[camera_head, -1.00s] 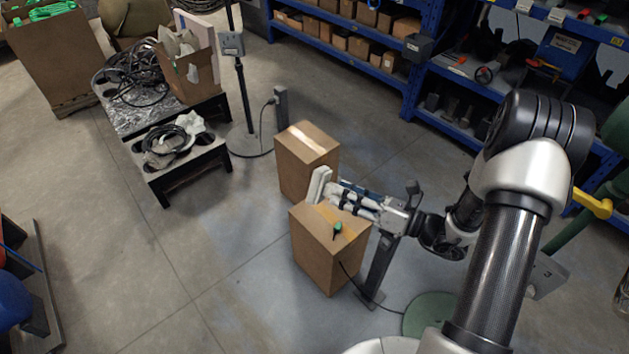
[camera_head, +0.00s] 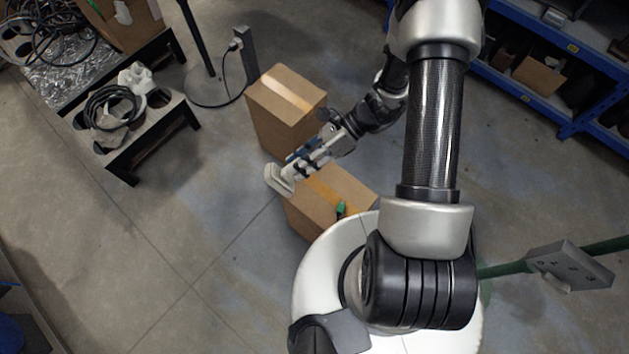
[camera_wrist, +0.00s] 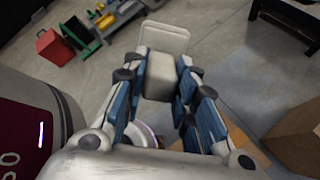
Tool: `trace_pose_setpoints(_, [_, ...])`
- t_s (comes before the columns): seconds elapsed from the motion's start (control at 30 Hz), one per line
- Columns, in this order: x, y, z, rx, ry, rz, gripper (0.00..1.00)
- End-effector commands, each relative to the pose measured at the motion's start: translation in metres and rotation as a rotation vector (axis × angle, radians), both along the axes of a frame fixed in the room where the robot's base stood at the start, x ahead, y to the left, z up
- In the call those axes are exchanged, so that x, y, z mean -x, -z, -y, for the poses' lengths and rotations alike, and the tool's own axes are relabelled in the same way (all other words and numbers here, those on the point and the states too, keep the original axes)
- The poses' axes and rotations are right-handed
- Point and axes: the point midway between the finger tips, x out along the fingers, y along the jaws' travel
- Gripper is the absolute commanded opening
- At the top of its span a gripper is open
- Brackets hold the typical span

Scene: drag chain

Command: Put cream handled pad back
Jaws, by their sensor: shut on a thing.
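The cream handled pad (camera_head: 278,179) is at the tip of my gripper (camera_head: 292,170). In the wrist view the pad (camera_wrist: 164,37) shows as a flat cream plate beyond a block-like cream handle, and the blue-lined fingers of my gripper (camera_wrist: 164,82) are shut on that handle from both sides. In the head view the pad is by the upper left edge of the nearer cardboard box; whether it touches the box I cannot tell.
The nearer cardboard box (camera_head: 335,200) has a small green item (camera_head: 341,208) on it. Another taped box (camera_head: 285,105) stands behind. A low black table (camera_head: 150,125) with cable coils is at left, and a blue shelf (camera_head: 530,88) at upper right.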

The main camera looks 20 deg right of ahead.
Motion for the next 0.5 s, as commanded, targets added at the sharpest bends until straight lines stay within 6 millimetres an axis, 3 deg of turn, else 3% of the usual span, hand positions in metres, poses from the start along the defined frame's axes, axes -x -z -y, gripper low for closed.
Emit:
trace_pose_setpoints(0.1, [0.016,0.036,0.014,0.212,-0.195,0.054,0.07])
trace_pose_setpoints(0.23, [0.016,0.070,0.038,0.434,-0.389,0.152,0.07])
trace_pose_setpoints(0.4, [-0.020,0.104,0.066,0.675,-0.641,0.347,0.07])
trace_pose_setpoints(0.5, [-0.046,0.113,0.072,0.748,-0.745,0.444,0.07])
